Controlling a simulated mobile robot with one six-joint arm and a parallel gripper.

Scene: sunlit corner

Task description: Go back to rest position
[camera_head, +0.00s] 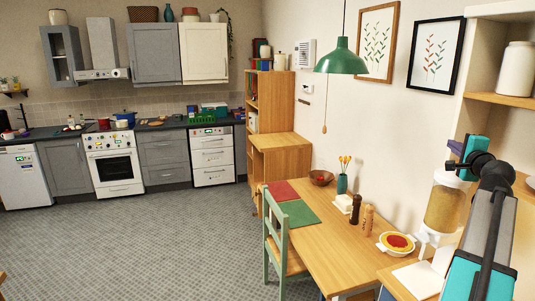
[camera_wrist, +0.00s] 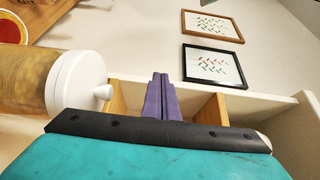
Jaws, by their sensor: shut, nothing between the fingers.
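My gripper (camera_wrist: 161,97) shows in the wrist view as two purple fingers pressed together, with nothing between them. In the head view my arm rises at the right edge, and the gripper end (camera_head: 457,148) is partly seen near the top of a jar dispenser (camera_head: 445,205). The dispenser holds a tan, grainy filling and has a white base. In the wrist view the dispenser (camera_wrist: 30,82) lies to the left of my gripper, with its white lid toward it. I see no contact between them.
Shelves (camera_head: 505,100) rise behind my arm. The tiled floor (camera_head: 150,245) is clear.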

